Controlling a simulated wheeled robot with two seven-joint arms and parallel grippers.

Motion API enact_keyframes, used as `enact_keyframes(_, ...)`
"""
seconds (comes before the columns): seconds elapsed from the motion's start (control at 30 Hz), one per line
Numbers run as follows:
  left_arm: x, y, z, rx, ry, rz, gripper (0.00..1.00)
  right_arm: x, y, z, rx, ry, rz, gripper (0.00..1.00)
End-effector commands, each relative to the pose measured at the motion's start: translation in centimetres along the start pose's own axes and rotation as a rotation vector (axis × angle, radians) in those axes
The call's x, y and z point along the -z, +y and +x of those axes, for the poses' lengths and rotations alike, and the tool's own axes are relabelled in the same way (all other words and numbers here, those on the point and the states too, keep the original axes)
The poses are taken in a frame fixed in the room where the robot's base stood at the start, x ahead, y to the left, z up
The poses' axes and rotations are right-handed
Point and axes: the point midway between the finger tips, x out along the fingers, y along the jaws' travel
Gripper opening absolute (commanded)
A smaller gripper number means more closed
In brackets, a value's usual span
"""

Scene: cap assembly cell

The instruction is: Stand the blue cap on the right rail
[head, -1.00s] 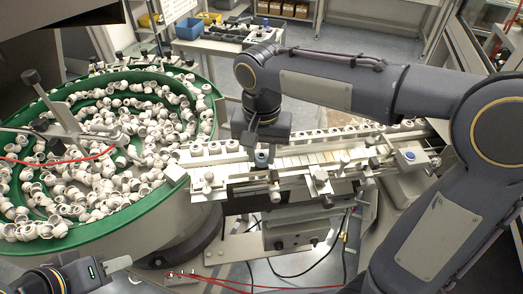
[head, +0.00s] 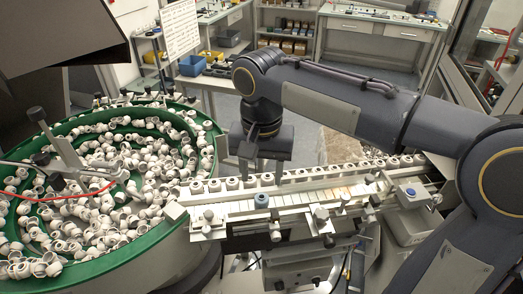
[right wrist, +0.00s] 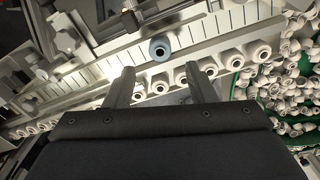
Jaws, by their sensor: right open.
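The blue cap (head: 261,200) stands upright on the pale front rail (head: 300,200), which is marked with cross lines. In the right wrist view the blue cap (right wrist: 160,49) stands with its round opening towards the camera, beyond the fingertips. My right gripper (head: 261,174) is open and empty, above and a little behind the cap. Its two fingers (right wrist: 157,72) are spread apart in the wrist view, with nothing between them touching. My left gripper is out of the head view.
A row of white caps (head: 232,183) stands on the rail just behind. A green-rimmed round feeder (head: 180,235) full of loose white caps is at the left. Metal clamps and knobs (head: 275,230) line the front edge.

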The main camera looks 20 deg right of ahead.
Motion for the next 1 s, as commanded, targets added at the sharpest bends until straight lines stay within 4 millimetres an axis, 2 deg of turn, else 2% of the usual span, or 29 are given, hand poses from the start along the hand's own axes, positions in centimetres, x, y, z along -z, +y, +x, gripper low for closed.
enact_keyframes(0.1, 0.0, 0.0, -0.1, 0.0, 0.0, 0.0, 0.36, 0.0, -0.1, -2.7, 0.003, 0.002, 0.0, 0.5)
enact_keyframes(0.33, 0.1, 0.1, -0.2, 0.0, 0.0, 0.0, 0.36, 0.0, -0.1, -5.7, 0.001, 0.0, -0.001, 0.5)
enact_keyframes(0.5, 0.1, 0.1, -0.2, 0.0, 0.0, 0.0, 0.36, 0.0, 0.0, -6.3, 0.0, -0.001, -0.001, 0.5)
enact_keyframes(1.0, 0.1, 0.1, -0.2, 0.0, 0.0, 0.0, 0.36, 0.0, 0.0, -6.3, 0.0, -0.001, -0.001, 0.5)
